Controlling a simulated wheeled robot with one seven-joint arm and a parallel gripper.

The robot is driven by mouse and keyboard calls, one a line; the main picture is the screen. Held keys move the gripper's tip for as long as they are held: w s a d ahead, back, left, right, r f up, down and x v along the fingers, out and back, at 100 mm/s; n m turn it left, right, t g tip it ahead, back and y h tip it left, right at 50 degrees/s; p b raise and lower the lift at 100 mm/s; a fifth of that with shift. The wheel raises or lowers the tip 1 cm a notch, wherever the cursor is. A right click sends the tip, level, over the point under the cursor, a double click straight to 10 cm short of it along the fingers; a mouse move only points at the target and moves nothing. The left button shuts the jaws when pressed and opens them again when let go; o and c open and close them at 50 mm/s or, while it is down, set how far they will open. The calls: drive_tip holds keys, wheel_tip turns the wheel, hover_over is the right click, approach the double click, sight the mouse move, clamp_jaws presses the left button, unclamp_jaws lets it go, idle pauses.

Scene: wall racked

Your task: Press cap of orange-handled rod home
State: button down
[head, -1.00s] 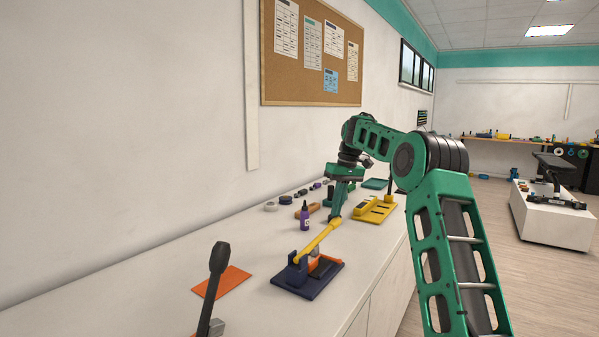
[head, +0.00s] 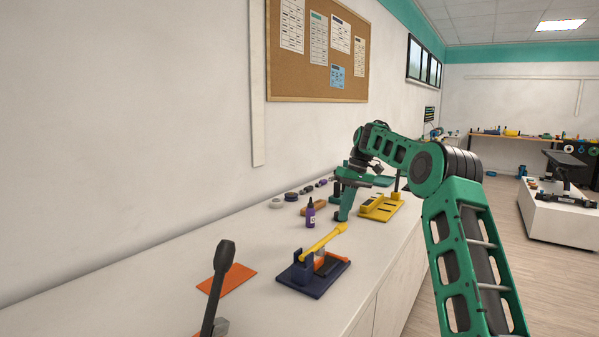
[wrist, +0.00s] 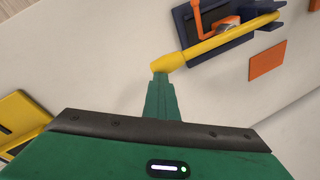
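A dark blue press (head: 314,285) stands on the bench with a yellow lever (head: 322,243) slanting up to the right from its post. An orange handle (head: 331,264) lies low at the press base, partly behind the lever; its rod and cap are not clear. In the wrist view the orange handle (wrist: 200,18) shows beside the lever (wrist: 215,42). My gripper (head: 342,217) points down at the lever's free end, its green fingers together with nothing between them. In the wrist view the fingertips (wrist: 160,80) are at the lever's yellow knob; whether they touch it is unclear.
An orange plate (head: 228,280) and a dark upright handle (head: 218,290) are nearer on the bench. A purple bottle (head: 310,213) stands behind the press. A yellow block fixture (head: 384,207) is farther back. The wall runs along the left.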

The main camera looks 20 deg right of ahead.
drive_tip(key=v, duration=0.7)
drive_tip(key=shift+w+r, duration=0.15)
drive_tip(key=shift+r, duration=0.1)
idle(1.2)
